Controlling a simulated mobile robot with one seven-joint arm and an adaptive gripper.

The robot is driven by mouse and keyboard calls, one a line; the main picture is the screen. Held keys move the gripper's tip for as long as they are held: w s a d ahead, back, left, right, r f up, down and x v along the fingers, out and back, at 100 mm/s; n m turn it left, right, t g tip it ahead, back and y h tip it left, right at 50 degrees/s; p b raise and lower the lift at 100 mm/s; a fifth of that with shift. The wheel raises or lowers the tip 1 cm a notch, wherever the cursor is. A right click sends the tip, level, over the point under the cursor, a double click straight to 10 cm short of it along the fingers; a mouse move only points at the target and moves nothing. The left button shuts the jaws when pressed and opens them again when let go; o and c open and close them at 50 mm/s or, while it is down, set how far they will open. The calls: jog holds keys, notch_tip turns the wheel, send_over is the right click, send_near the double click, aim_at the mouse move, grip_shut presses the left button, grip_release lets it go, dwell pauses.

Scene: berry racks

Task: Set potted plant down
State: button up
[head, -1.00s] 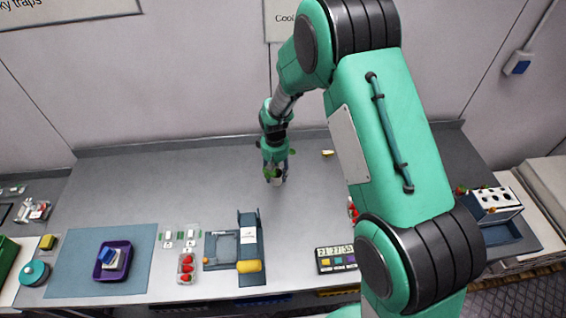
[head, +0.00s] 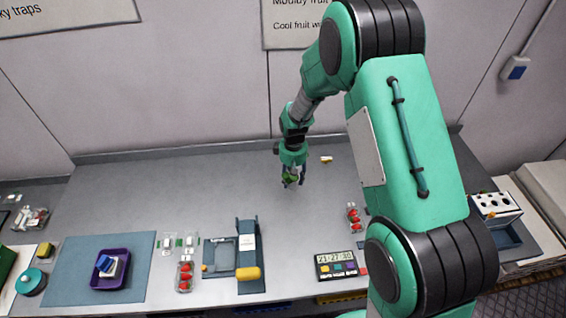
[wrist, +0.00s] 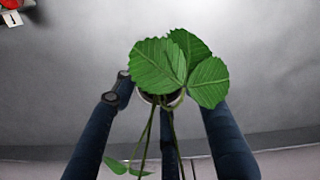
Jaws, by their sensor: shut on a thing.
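The potted plant shows in the wrist view as several broad green toothed leaves (wrist: 180,70) on thin stems. The leaves hide most of its pot, and only a bit of dark rim shows beneath them. My gripper (wrist: 168,98) is shut on the potted plant, with dark fingers on both sides of it. In the head view, my gripper (head: 292,182) points down over the middle back of the grey worktop (head: 200,190). A little green of the plant shows between the fingers. I cannot tell whether the pot touches the worktop.
Strawberry punnets (head: 185,275), a blue-grey scale-like device (head: 248,255), a timer (head: 336,265) and a purple tray (head: 122,282) on a blue mat line the front. The worktop left of my gripper is clear.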

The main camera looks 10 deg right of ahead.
jog(key=w, duration=0.5)
jog(key=w+a+f, duration=0.1)
jog(key=w, duration=0.4)
jog(key=w+a+p, duration=0.1)
jog(key=w, duration=0.4)
jog(key=shift+f, duration=0.2)
jog(key=shift+f, duration=1.75)
jog(key=shift+f, duration=0.1)
jog(key=o, duration=0.8)
jog(key=shift+f, duration=0.1)
jog(key=o, duration=0.4)
